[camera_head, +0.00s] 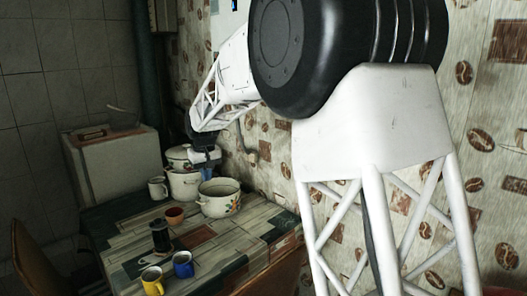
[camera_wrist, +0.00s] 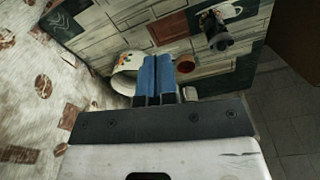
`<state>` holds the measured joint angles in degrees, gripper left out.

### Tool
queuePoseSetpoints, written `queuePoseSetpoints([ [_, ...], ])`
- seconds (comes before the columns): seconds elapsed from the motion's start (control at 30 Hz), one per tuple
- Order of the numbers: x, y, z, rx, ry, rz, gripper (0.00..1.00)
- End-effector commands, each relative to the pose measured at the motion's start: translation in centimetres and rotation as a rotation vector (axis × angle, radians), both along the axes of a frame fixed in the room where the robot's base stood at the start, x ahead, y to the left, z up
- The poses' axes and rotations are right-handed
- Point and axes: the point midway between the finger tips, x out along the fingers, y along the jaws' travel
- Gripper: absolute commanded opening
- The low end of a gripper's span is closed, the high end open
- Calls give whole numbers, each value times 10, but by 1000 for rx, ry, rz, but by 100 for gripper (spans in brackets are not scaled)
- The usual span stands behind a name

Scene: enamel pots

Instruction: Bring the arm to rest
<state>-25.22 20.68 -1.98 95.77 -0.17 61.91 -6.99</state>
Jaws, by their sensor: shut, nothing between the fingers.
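My arm reaches from the right of the head view over the far end of the table. My gripper (camera_head: 207,174) is shut and empty, pointing down above the pots. In the wrist view its two blue fingers (camera_wrist: 157,76) are pressed together. A wide white enamel pot (camera_head: 220,205) with a floral print stands open just below and right of the fingers. In the wrist view this pot (camera_wrist: 124,82) is partly hidden behind them. Another white pot (camera_head: 182,187) stands just left of the gripper, with a further white pot (camera_head: 177,155) behind it.
The table (camera_head: 125,208) also holds a white mug (camera_head: 157,190), a terracotta cup (camera_head: 175,215), a black press pot (camera_head: 160,238), a yellow mug (camera_head: 152,283) and a blue mug (camera_head: 183,266). The patterned wall is close on the right. A chair (camera_head: 40,265) stands at left.

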Motion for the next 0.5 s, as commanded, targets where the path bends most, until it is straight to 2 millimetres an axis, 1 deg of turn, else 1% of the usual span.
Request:
queuePoseSetpoints([
  [0.03,-7,-14,7,2,-4,-13,0],
  [0.1,-17,-29,15,4,-9,-29,0],
  [0.37,-57,-87,37,12,-25,-89,0],
  [0.5,-81,-117,46,15,-34,-121,0],
])
